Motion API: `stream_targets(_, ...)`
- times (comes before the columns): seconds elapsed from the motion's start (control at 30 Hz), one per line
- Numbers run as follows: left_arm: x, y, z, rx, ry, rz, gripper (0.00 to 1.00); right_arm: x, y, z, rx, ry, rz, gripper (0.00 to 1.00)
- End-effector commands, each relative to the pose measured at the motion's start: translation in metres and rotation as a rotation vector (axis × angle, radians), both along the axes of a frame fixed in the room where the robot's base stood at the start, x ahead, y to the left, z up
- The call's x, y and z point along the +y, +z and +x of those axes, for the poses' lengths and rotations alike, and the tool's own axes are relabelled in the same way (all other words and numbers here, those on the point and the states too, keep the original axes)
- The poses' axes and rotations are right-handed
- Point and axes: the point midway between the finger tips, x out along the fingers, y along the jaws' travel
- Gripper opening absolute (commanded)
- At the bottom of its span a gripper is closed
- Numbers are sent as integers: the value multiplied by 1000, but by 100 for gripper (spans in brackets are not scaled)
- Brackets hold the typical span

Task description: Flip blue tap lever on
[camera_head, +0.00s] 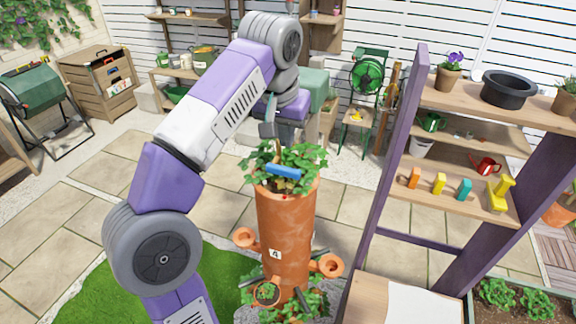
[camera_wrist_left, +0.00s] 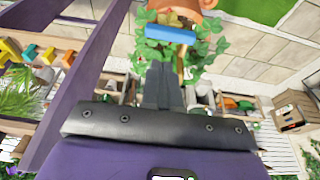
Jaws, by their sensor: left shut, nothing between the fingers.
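The blue tap lever (camera_head: 283,171) is a short flat bar amid the leaves at the top of a tall terracotta planter (camera_head: 284,222) marked 4. In the left wrist view the blue lever (camera_wrist_left: 171,34) lies crosswise ahead of the fingers, with part of a brass-coloured tap (camera_wrist_left: 178,20) beside it. My left gripper (camera_head: 267,131) is above and behind the lever in the head view. Its fingers (camera_wrist_left: 163,68) are shut together and empty, and appear apart from the lever. Leaves hide the tap's lower part. My right gripper is in neither view.
A wooden shelf unit with purple posts (camera_head: 391,160) stands right of the planter, holding small coloured tap-like items, a red watering can (camera_head: 485,166) and pots. Cup-shaped side spouts (camera_head: 328,265) stick out from the planter. Paving is open to the left.

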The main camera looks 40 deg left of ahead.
Motion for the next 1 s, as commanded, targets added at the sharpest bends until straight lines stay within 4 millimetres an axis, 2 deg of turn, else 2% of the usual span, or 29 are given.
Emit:
stream_targets(0.03, 1, -15, 2, 4, 2, 0, 0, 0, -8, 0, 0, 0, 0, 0)
stream_targets(0.2, 4, -46, 10, 3, 2, 1, 0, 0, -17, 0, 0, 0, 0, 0)
stream_targets(0.4, 3, -69, 9, 2, 0, -1, 0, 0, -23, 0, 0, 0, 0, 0)
stream_targets(0.57, 3, -75, 10, 1, 0, -1, 0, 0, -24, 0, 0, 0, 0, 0)
stream_targets(1.0, 4, -75, 9, 2, 4, 7, 0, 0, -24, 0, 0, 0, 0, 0)
